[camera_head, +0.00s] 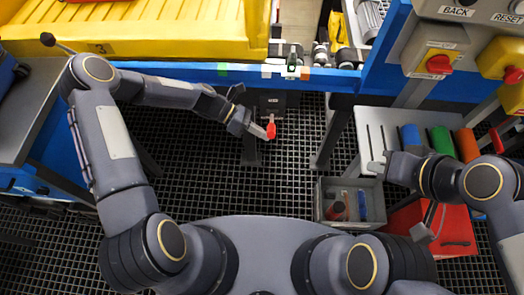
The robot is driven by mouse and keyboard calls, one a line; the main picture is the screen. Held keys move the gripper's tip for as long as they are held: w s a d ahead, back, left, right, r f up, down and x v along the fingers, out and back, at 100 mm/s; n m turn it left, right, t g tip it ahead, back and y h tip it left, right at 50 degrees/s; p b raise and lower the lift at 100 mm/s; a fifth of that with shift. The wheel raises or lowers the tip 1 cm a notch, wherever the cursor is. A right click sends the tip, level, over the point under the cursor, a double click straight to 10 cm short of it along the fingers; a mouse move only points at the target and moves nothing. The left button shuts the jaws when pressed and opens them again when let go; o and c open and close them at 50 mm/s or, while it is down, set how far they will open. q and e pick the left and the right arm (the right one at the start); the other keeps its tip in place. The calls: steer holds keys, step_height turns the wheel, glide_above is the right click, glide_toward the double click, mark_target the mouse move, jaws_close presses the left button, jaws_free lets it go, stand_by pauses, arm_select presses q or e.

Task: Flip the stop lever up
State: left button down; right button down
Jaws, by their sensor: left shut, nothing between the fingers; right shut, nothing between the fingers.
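The stop lever (271,130) has a red knob on a short pale shaft. It hangs from a dark box (280,101) under the blue conveyor edge, with the knob at the lower end. My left gripper (262,131) is shut and empty, its fingertips right beside the knob on its left. I cannot tell whether they touch it. My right gripper (377,167) is shut and empty, near the small table at the right, well away from the lever.
The blue conveyor rail (208,73) runs above the lever, with a yellow tray (180,31) behind it. A grey bin (325,207) and a red box (455,228) are lower right. Dark grating floor is open below the lever.

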arm_select(q)
steer(key=shift+w+r, duration=0.2)
step_height(320, 180, down, 4)
steer(key=s+b, duration=0.2)
steer(key=s, duration=0.1)
steer(key=v, duration=1.1)
steer(key=shift+w, duration=0.2)
